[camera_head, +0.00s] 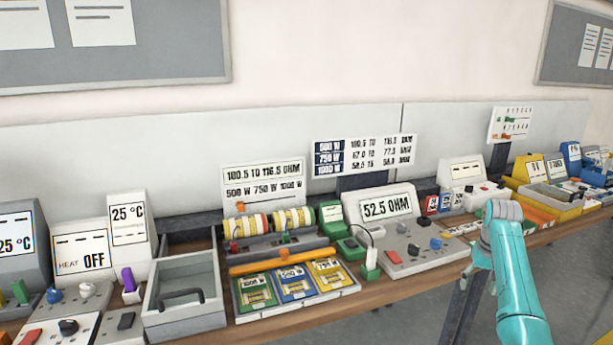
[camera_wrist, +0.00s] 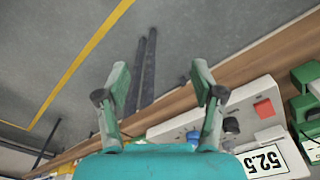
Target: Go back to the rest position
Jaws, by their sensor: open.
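My gripper (camera_wrist: 158,95) is open and empty in the wrist view. Its two green-grey fingers are spread over the bench's front edge and the floor. In the head view my teal arm shows at the lower right, and the gripper itself cannot be made out there. An ohmmeter (camera_head: 386,212) reading 52.5 OHM stands left of my arm. It also shows in the wrist view (camera_wrist: 262,160), below and right of the fingers, apart from them.
The wooden bench (camera_head: 415,271) runs across the view, crowded with devices. Open floor (camera_wrist: 60,55) with a yellow line lies before the bench.

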